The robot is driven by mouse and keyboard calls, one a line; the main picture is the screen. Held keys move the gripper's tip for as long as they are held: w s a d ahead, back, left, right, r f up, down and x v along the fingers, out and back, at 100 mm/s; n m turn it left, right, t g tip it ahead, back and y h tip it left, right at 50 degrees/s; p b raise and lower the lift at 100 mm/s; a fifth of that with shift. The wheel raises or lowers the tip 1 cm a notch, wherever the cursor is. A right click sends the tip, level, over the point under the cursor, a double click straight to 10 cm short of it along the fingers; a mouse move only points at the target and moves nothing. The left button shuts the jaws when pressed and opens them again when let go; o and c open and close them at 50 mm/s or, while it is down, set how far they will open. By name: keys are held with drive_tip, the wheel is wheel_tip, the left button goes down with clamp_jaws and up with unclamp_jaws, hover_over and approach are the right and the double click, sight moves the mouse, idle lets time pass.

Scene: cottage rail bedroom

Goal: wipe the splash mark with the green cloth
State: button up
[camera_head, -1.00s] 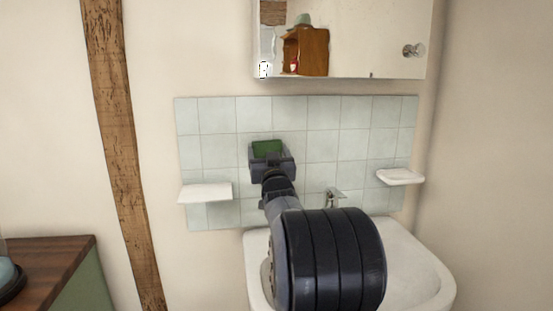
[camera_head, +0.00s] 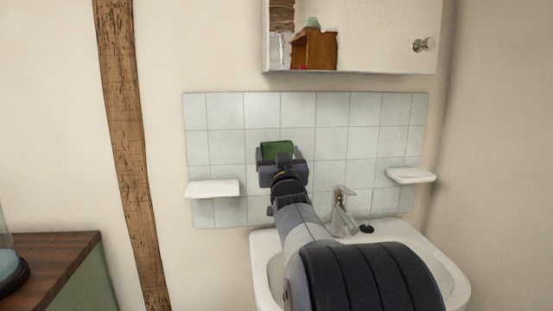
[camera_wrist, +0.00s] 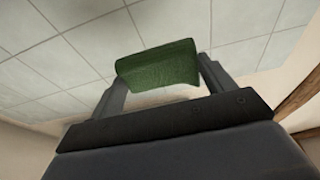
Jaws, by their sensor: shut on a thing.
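The green cloth (camera_head: 277,147) is held in my gripper (camera_head: 281,162) in front of the pale tiled wall above the sink. In the wrist view, the cloth (camera_wrist: 158,66) spans the space between the two fingers of my gripper (camera_wrist: 162,80), which is shut on it. The tiles (camera_wrist: 80,45) lie just beyond the cloth; I cannot tell whether it touches them. No splash mark can be made out on the visible tiles (camera_head: 331,145); the cloth and gripper cover part of them.
A white sink (camera_head: 262,262) with a metal tap (camera_head: 342,212) is below. White shelves stick out at left (camera_head: 213,188) and right (camera_head: 410,175) of the tiles. A mirrored cabinet (camera_head: 370,40) hangs above. A wooden counter (camera_head: 50,262) stands at the lower left.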

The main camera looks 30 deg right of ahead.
drive_tip(key=shift+s+a, duration=0.1)
drive_tip(key=shift+s, duration=0.15)
drive_tip(key=shift+s+a+b, duration=0.3)
drive_tip(key=shift+s+a, duration=0.05)
drive_tip(key=shift+s, duration=0.35)
drive_tip(key=shift+s+a+b, duration=0.3)
drive_tip(key=shift+s+a, duration=0.05)
drive_tip(key=shift+s, duration=0.3)
